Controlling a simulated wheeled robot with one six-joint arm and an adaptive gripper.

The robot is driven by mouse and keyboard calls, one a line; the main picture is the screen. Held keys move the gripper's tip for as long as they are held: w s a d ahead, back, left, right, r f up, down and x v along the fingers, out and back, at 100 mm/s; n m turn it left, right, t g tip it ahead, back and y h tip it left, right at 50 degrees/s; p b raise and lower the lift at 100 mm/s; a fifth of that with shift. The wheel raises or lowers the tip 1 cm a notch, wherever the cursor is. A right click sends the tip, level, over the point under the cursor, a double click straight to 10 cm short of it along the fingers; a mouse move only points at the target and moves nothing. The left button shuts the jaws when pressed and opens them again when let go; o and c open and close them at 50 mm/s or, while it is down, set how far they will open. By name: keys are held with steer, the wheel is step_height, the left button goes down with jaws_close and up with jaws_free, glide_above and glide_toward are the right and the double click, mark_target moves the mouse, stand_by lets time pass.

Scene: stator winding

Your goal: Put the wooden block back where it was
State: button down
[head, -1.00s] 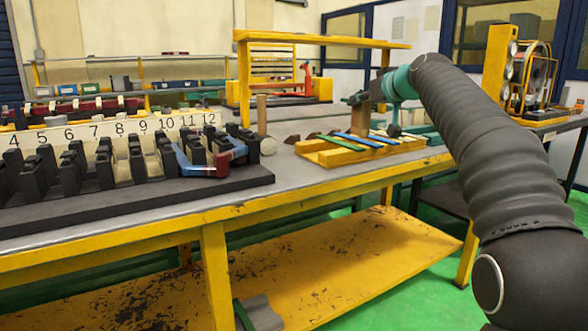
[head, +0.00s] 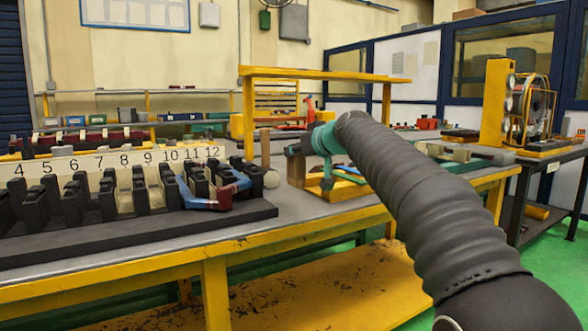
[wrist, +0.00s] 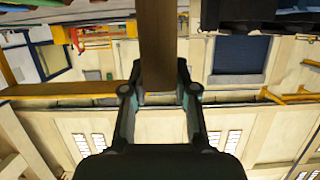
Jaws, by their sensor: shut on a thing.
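The wooden block (head: 296,171) is brown and upright, at the left end of the yellow tray (head: 340,191) on the workbench in the head view. My gripper (head: 301,149) is shut on its upper part. In the wrist view the block (wrist: 157,45) stands as a long brown bar between the two dark fingers of my gripper (wrist: 160,88). Whether the block's lower end touches the bench top is hard to tell. My arm hides much of the tray and its coloured strips.
A black numbered rack (head: 140,205) with a blue and red tool (head: 215,192) across its right end fills the bench's left side. A yellow shelf frame (head: 315,73) rises behind. Bare bench lies in front.

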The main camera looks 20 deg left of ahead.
mark_target(300, 166)
steer(key=shift+a+f, duration=0.2)
steer(key=shift+a, duration=0.05)
steer(key=shift+f+b, duration=0.65)
steer(key=shift+f, duration=1.25)
steer(key=shift+f, duration=0.1)
steer(key=shift+f, duration=0.1)
steer(key=c, duration=0.9)
jaws_free()
